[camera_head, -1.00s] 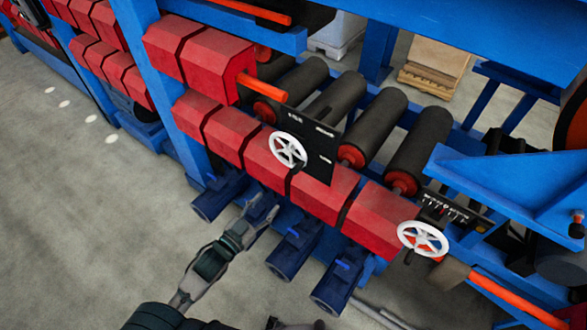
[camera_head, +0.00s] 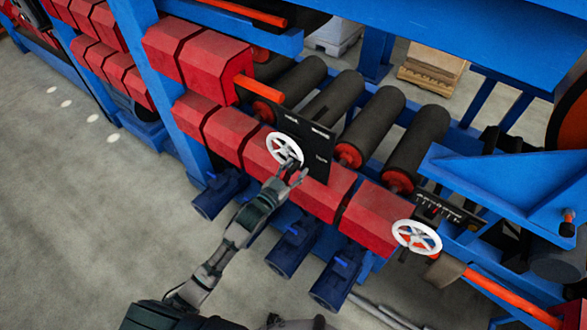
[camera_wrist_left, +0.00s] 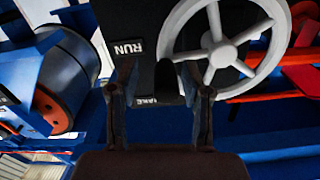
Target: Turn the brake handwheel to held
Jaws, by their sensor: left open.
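The white spoked handwheel (camera_head: 284,149) sits on a black upright panel (camera_head: 318,143) in front of the rollers. My left gripper (camera_head: 294,176) is just below the wheel, its fingers pointing up at it. In the left wrist view the wheel (camera_wrist_left: 222,55) fills the upper right. My open gripper (camera_wrist_left: 161,85) shows there with its fingers apart and nothing clearly held between them. The right finger overlaps the wheel's lower left; I cannot tell whether it touches. The panel (camera_wrist_left: 140,20) carries a "RUN" label and a partly hidden label ending in "AKE".
A second white handwheel (camera_head: 417,237) stands at the right beside a small black lever panel (camera_head: 446,209). Red housings (camera_head: 320,197) and blue motors (camera_head: 292,247) line the machine's front. The grey floor at left is clear.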

